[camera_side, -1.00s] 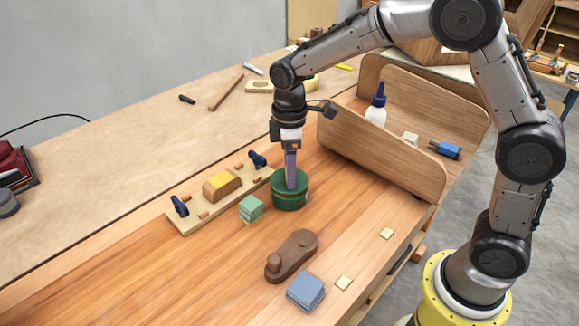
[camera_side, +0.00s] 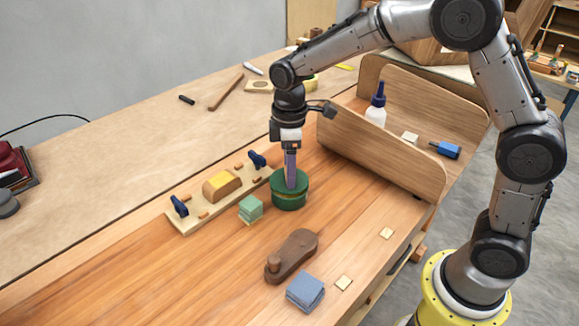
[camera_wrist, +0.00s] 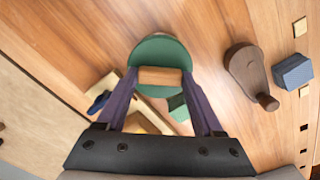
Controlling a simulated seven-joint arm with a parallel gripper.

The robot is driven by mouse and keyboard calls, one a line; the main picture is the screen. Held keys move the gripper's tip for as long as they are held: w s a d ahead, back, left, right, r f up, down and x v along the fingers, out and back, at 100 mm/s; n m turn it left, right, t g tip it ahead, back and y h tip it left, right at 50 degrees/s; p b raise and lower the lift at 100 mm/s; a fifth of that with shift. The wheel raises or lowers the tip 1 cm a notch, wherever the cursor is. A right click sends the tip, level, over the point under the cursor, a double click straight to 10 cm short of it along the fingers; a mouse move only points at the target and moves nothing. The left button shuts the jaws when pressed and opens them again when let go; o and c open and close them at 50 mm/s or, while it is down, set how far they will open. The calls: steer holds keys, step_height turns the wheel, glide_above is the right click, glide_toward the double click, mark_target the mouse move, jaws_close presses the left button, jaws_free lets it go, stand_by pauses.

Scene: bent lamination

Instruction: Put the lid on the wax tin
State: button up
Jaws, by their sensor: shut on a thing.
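The green wax tin (camera_side: 290,202) stands upright on the bench, beside the wooden form board. Its green round lid (camera_side: 276,181) is at the tin's top, with a thin lighter line between lid and body. I cannot tell whether the lid is fully seated. My gripper (camera_side: 291,184) points straight down over the tin, with its purple fingers at the lid. In the wrist view, the lid (camera_wrist: 160,48) carries a wooden bar handle (camera_wrist: 160,76), and the fingers are shut on that handle from both sides. The lid hides the tin's inside.
The form board (camera_side: 187,228) with dark blue clamps and a yellow-topped block is just left. A green block stack (camera_side: 250,208), a brown plane-like tool (camera_side: 291,256) and a blue block stack (camera_side: 305,291) lie in front. A curved wooden panel (camera_side: 380,155) stands to the right.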

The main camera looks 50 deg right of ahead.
steer(key=shift+f, duration=0.75)
stand_by(0.8)
steer(key=o, duration=1.4)
steer(key=shift+c, duration=0.2)
steer(key=shift+r, duration=0.1)
steer(key=shift+r, duration=3.95)
